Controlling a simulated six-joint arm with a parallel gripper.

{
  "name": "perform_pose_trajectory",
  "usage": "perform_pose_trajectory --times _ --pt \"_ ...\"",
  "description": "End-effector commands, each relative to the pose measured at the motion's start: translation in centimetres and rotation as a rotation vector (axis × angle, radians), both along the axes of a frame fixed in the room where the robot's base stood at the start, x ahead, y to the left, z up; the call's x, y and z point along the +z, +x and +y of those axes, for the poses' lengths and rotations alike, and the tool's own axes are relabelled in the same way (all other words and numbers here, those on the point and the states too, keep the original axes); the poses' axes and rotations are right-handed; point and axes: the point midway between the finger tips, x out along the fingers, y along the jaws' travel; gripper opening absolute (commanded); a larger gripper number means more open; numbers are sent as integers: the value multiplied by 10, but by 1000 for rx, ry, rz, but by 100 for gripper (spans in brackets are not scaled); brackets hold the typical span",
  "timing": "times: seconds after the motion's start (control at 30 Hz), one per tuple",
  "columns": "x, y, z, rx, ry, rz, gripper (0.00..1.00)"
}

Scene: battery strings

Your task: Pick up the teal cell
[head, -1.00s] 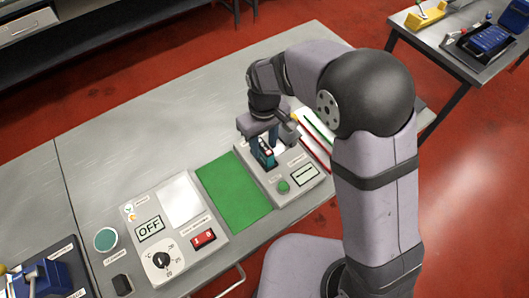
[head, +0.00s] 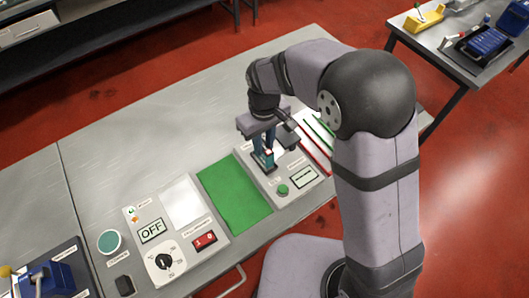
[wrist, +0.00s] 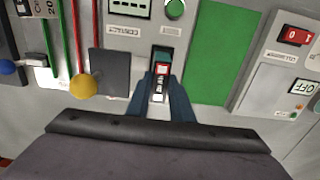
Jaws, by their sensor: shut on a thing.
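The teal cell (wrist: 160,75) is a small upright-looking block with a teal end, a red band and a white label in the wrist view. It also shows in the head view (head: 268,160), partly hidden by the fingers. My gripper (head: 265,155) points down over the grey box with the green button, its two dark blue fingers on either side of the cell. In the wrist view my gripper (wrist: 160,92) is shut on the cell. I cannot tell whether the cell's lower end touches the box.
The grey box has a green button (head: 282,189) and a small display (head: 304,177). A green mat (head: 233,194) lies beside it. A control panel with a dial (head: 165,261) and red switch (head: 204,240) stands left. The bench behind is clear.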

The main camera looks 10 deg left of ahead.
Motion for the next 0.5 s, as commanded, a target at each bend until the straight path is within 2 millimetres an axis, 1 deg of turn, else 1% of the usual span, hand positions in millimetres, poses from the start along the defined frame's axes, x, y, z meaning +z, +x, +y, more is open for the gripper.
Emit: perform_pose_trajectory --times 0.03,0.5 --pt "6 0 0 0 1 -1 0" --pt "29 0 0 0 1 -1 0"
